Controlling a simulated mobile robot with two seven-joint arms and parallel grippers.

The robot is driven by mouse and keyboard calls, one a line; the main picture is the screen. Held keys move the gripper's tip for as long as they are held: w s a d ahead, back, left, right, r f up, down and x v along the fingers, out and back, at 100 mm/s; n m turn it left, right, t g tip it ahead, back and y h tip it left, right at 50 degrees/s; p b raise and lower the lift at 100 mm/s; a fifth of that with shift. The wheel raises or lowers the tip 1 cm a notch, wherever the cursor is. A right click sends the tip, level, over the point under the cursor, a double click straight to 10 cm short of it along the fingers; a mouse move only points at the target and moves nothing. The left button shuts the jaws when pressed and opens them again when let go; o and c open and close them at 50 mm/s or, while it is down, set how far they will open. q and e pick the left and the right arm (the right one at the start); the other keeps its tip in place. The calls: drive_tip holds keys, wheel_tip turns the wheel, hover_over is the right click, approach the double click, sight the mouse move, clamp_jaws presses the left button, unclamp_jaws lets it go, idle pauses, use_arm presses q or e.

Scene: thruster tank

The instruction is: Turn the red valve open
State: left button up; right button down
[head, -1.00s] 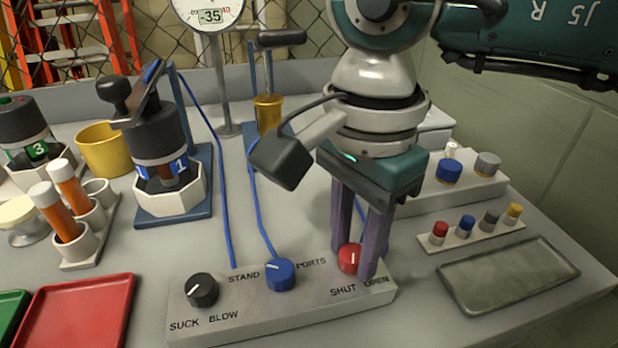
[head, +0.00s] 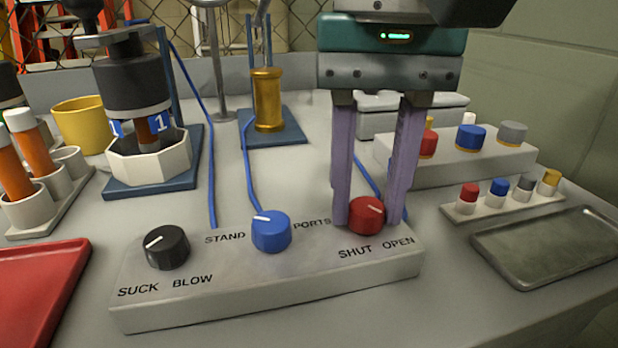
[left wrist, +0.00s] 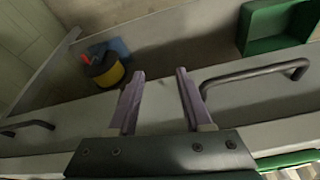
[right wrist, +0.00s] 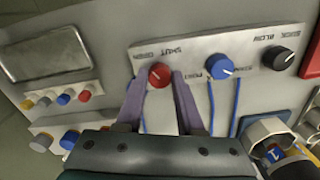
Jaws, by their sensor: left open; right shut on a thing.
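The red valve (head: 366,215) is a round knob at the right end of a pale panel (head: 270,300), above the words SHUT and OPEN. Its white mark slants to the right, toward the OPEN side. My right gripper (head: 368,220) points down in the head view, with its two purple fingers on either side of the knob, shut on it. The right wrist view also shows the red knob (right wrist: 160,75) between the fingertips. My left gripper (left wrist: 160,73) is open and empty in the left wrist view, and is out of the head view.
A blue knob (head: 271,231) and a black knob (head: 167,247) sit left of the valve on the same panel. A grey tray (head: 545,240) and a rack of small coloured caps (head: 500,197) lie to the right. A red tray (head: 40,300) lies at the left.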

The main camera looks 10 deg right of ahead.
sight(365, 206)
drive_tip(key=shift+n+b, duration=0.95)
drive_tip(key=shift+n, duration=0.55)
drive_tip(key=c, duration=0.5)
unclamp_jaws()
drive_tip(key=shift+r, duration=0.1)
wheel_tip(365, 206, up, 10)
drive_tip(key=shift+f+p, duration=0.1)
drive_tip(key=shift+p, duration=0.55)
drive_tip(key=shift+a, duration=0.1)
